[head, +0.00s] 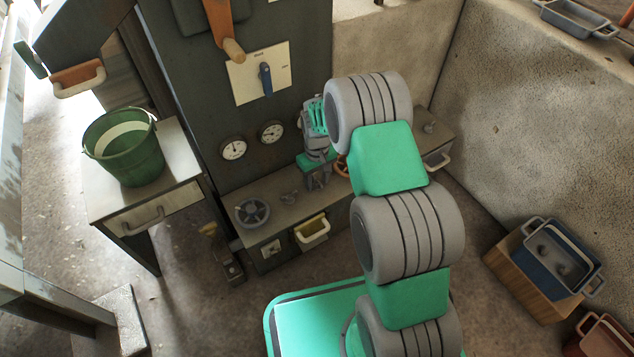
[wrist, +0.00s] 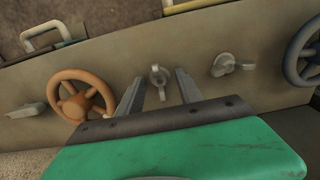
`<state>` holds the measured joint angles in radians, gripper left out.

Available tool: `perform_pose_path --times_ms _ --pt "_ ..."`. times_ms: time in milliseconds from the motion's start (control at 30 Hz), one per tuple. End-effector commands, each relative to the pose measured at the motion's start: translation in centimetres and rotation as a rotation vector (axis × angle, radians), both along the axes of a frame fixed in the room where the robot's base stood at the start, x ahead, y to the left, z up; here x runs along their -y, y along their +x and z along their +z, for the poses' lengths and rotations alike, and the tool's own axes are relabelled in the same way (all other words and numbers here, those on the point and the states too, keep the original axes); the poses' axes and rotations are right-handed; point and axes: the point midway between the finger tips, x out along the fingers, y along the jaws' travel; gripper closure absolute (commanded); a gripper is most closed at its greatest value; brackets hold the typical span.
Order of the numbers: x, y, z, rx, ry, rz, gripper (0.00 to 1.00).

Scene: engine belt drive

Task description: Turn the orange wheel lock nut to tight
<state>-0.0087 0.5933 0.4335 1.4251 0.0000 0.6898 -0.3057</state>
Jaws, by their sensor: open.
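The orange wheel (wrist: 82,97) stands on the grey ledge, left of my gripper in the wrist view. In the head view only part of it (head: 342,170) shows beside my arm. A small grey winged nut (wrist: 158,76) sits right of the wheel. My gripper (wrist: 159,88) is open, and its two fingers reach toward the ledge on either side of this nut, with gaps showing. Nothing is held. No label shows what the nut belongs to, nor whether it is tight. In the head view my gripper (head: 319,182) is over the ledge and covers the nut.
A grey knob (wrist: 226,65) and a dark wheel (wrist: 303,52) are to the right in the wrist view; a grey lever (wrist: 32,109) is to the left. The upright panel with gauges (head: 233,148) rises behind the ledge. A yellow drawer (head: 312,230) is in the front.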

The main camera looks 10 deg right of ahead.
Motion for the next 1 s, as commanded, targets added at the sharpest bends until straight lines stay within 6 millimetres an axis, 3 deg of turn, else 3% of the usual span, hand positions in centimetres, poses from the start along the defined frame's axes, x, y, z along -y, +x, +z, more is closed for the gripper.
perform_pose_path --times_ms 167,667,1000 --pt "0.0 0.02 0.14 0.001 0.0 0.0 0.59" --pt "-0.02 -0.01 0.16 0.0 0.0 0.0 1.0" --pt "-0.04 -0.01 0.17 0.0 0.001 -0.001 1.0"
